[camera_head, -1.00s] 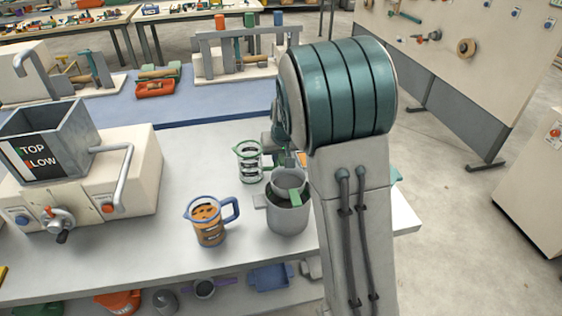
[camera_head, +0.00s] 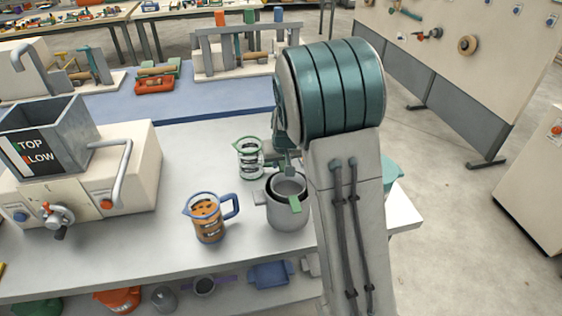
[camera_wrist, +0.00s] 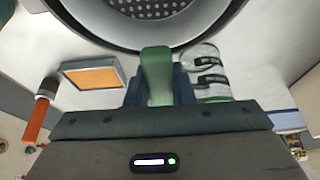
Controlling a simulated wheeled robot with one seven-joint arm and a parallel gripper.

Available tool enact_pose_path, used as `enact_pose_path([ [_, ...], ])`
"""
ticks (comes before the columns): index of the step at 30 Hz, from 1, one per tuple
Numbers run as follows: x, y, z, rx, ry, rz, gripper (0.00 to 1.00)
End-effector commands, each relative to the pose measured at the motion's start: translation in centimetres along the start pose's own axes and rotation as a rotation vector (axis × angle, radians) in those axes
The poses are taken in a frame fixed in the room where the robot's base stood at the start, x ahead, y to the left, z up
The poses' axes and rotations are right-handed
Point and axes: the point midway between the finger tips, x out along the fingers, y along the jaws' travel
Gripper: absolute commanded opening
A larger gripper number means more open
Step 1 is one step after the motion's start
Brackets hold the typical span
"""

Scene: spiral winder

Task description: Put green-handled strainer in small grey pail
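The green-handled strainer (camera_head: 290,187) is at the mouth of the small grey pail (camera_head: 287,215) in the head view. Its bowl sits inside the pail's rim, and a green part hangs over the front. Whether it rests on the pail is hard to tell. In the wrist view, the strainer's perforated bowl (camera_wrist: 160,8) is at the top and its green handle (camera_wrist: 157,68) lies between my fingers. My gripper (camera_wrist: 159,88) appears shut on this handle, with both fingers against its sides. In the head view my gripper is mostly hidden behind my arm, at the pail's far side.
A blue-rimmed jug (camera_head: 207,218) with orange contents stands left of the pail. A green-rimmed jug (camera_head: 249,158) stands behind it, close to my gripper. An orange-topped box (camera_wrist: 93,73) lies on the other side in the wrist view. A hopper machine (camera_head: 110,170) fills the table's left.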

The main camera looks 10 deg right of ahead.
Motion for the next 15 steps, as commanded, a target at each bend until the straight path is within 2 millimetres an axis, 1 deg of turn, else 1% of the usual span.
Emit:
enact_pose_path([
  [1,-0.06,0.0,-0.03,0.0,0.0,0.0,0.32],
  [2,-0.06,0.0,-0.03,0.0,0.0,0.0,0.41],
  [3,-0.06,0.01,-0.03,0.0,0.0,0.0,0.43],
  [11,-0.12,0.01,-0.05,0.0,0.0,0.0,0.43],
  [15,-0.8,0.02,-0.34,0.0,0.0,0.0,0.43],
])
